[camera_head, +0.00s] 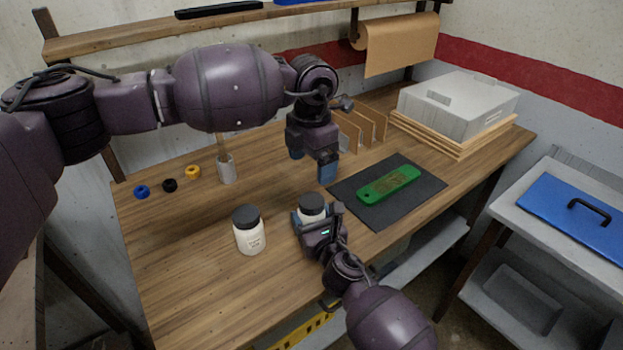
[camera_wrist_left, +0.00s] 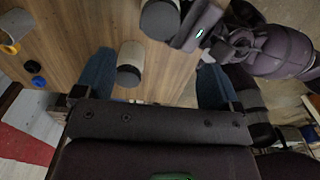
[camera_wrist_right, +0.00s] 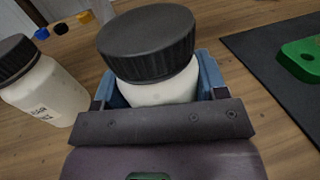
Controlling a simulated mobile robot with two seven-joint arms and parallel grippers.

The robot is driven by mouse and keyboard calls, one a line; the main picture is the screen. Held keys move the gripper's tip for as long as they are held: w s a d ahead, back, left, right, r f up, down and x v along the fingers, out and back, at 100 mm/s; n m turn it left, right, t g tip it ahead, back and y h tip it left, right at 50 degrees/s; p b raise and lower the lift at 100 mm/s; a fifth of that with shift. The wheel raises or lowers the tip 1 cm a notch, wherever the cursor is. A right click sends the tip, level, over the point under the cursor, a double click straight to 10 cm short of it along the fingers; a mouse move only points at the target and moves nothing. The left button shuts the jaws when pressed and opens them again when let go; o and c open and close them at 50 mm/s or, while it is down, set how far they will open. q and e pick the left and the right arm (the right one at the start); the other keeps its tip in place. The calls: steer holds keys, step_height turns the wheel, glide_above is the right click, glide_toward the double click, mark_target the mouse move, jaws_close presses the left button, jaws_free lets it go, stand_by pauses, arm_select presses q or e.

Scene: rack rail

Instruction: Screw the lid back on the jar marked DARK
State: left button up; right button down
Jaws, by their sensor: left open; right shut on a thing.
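A white jar (camera_wrist_right: 160,93) with a black lid (camera_wrist_right: 148,42) on its top is held upright on the wooden table by my right gripper (camera_head: 311,220), which is shut around its body. Its label is hidden, and I cannot tell whether the lid is screwed tight. A second white jar (camera_head: 250,240), also with a black lid (camera_head: 246,215), stands to the left, apart from the gripper. My left gripper (camera_head: 311,165) is open and empty, above the table behind the held jar. Both jars show in the left wrist view.
A black mat (camera_head: 420,182) with a green part (camera_head: 390,184) lies to the right. Blue, black and yellow rings (camera_head: 193,172) and a grey cup (camera_head: 226,170) are at back left. Dividers (camera_head: 365,128) and a grey box (camera_head: 460,105) stand behind. The front left table is clear.

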arm_select(q)
steer(key=shift+r, duration=1.1)
arm_select(e)
steer(key=shift+c, duration=0.5)
jaws_free()
steer(key=shift+s, duration=0.1)
arm_select(q)
steer(key=shift+r+p, duration=0.45)
steer(key=shift+r, duration=0.3)
arm_select(e)
steer(key=v, duration=1)
steer(key=shift+s+d, duration=0.2)
steer(key=shift+s, duration=0.05)
arm_select(q)
steer(key=shift+s, duration=0.1)
